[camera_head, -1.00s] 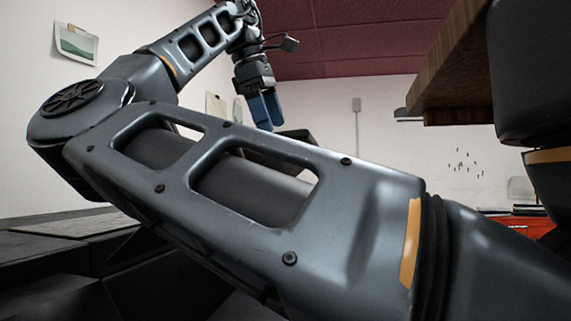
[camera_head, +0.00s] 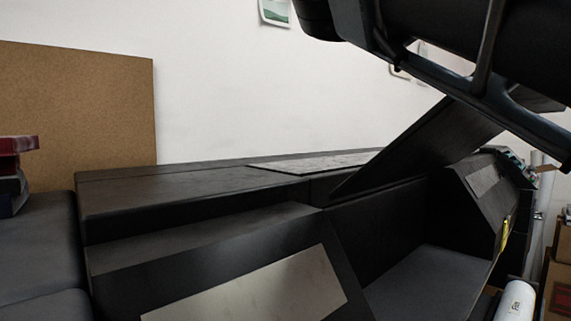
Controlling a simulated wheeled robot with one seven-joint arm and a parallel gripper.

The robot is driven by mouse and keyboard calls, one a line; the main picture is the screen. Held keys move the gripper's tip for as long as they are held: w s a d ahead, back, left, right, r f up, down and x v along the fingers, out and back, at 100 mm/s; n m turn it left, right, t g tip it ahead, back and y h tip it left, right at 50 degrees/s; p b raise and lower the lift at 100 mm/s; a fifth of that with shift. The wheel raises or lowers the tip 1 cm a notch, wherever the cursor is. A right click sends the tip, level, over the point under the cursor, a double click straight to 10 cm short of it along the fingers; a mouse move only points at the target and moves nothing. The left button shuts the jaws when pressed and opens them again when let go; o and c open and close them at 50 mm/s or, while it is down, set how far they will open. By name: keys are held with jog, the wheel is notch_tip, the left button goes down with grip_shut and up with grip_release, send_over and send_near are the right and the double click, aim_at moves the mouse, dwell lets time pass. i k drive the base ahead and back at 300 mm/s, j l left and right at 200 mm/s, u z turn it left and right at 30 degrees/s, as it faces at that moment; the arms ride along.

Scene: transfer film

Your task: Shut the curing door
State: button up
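A long black machine (camera_head: 210,240) with a pale panel (camera_head: 270,295) on its front fills the lower middle of the view. A flat dark panel (camera_head: 425,145), which looks like the curing door, stands tilted up from its top, its lower edge near the middle of the machine. Below and right of it is an open recess with a grey floor (camera_head: 430,285). The door's upper part is hidden behind my arm, which crosses the upper right corner. My gripper is out of view, so I cannot tell whether it touches the door.
A brown board (camera_head: 80,110) leans against the wall at left. Dark red and black items (camera_head: 12,175) lie stacked at the left edge. A white roll (camera_head: 515,300) stands at lower right, with cardboard boxes (camera_head: 560,270) beyond it.

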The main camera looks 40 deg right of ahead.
aim_at(451, 131)
jog(key=k+l, duration=0.5)
jog(key=k, duration=0.15)
jog(key=k+l, duration=0.55)
jog(key=k, duration=0.15)
